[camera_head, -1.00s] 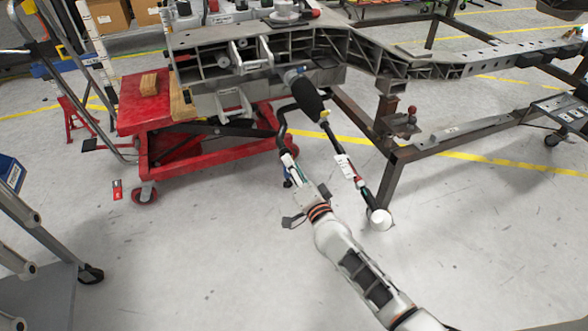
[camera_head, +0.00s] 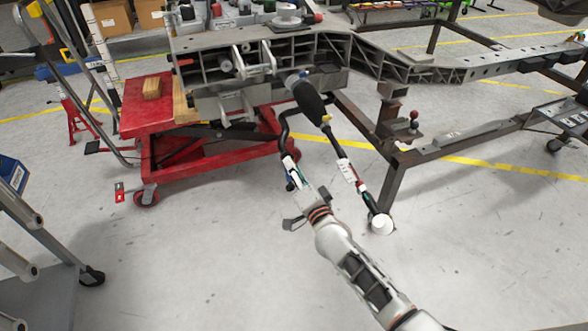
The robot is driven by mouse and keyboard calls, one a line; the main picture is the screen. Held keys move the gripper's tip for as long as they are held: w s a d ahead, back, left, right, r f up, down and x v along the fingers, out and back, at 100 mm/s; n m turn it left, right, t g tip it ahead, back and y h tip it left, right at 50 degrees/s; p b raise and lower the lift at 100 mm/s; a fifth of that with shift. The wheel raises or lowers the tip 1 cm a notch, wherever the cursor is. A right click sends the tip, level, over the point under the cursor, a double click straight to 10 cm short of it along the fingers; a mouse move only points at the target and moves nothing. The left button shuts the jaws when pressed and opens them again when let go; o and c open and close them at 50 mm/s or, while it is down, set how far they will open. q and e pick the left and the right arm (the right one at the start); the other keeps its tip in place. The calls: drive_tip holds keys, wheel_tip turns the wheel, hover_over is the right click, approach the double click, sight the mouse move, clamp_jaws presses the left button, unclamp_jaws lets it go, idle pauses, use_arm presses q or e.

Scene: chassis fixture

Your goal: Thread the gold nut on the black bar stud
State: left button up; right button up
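My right arm comes in from the bottom right. Its gripper (camera_head: 291,173) is at the lower end of the curved black bar (camera_head: 284,128), close to it or touching it; I cannot tell which. The finger gap is too small to read, so I cannot tell whether it is open or shut. The bar's stud is too small to make out. I cannot pick out the gold nut for certain; a tiny yellowish spot shows below the black boot (camera_head: 308,101) of the strut. My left gripper is not in view.
The strut slopes down to a white round end (camera_head: 381,224), right of my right gripper. The grey chassis (camera_head: 350,52) and its steel stand (camera_head: 391,185) rise behind. A red lift cart (camera_head: 215,165) stands at the left. The floor in front is clear.

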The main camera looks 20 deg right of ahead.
clamp_jaws()
drive_tip(key=m, duration=0.7)
drive_tip(key=shift+f+b, duration=0.1)
drive_tip(key=shift+b, duration=0.25)
drive_tip(key=m+b, duration=0.1)
drive_tip(key=m, duration=0.5)
drive_tip(key=shift+f+m, duration=0.1)
drive_tip(key=shift+m, duration=0.3)
